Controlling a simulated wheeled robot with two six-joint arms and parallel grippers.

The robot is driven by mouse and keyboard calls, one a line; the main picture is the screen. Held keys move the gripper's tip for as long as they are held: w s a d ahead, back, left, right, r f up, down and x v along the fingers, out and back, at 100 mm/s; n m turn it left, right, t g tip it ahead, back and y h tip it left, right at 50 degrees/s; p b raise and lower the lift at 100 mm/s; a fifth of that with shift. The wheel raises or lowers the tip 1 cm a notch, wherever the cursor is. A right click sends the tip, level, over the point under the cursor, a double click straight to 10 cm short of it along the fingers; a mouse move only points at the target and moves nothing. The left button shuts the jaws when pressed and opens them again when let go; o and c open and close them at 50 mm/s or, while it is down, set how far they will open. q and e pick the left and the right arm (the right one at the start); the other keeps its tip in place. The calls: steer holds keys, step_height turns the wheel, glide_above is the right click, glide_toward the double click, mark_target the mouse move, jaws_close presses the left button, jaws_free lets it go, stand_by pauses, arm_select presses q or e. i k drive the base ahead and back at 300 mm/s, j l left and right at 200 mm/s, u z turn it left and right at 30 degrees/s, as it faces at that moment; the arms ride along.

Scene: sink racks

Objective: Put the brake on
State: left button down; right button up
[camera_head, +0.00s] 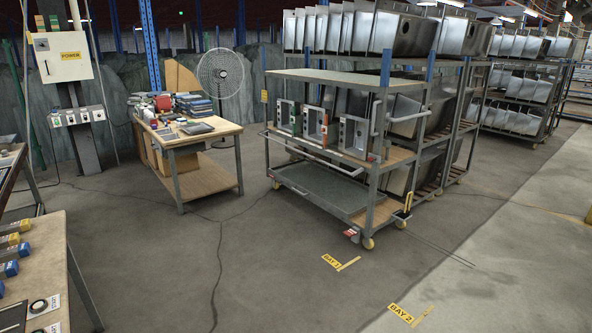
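A grey metal cart (372,190) on wheels stands right of centre, in front of the sink racks. A yellow caster (368,243) shows at its near corner, and another caster (400,223) sits just right of it. A small red-and-white part (351,233), perhaps a brake pedal, is beside the near caster. A yellow-and-black lever-like part (406,206) stands upright at the cart's right end. I cannot tell which of these is the brake or how it is set. Neither of my grippers is in view.
Three small steel units (319,126) stand on the cart's middle shelf. Floor labels BAY 1 (331,261) and BAY 2 (401,313) lie in front. A cluttered workbench (206,182) is left of the cart, and another table (38,262) is at near left. The floor between is clear.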

mark_target(350, 232)
steer(key=i+z, duration=0.1)
steer(key=i, duration=0.6)
steer(key=i+j, duration=0.2)
steer(key=i, duration=0.45)
steer(key=i+j+z, duration=0.15)
steer(key=i, duration=0.5)
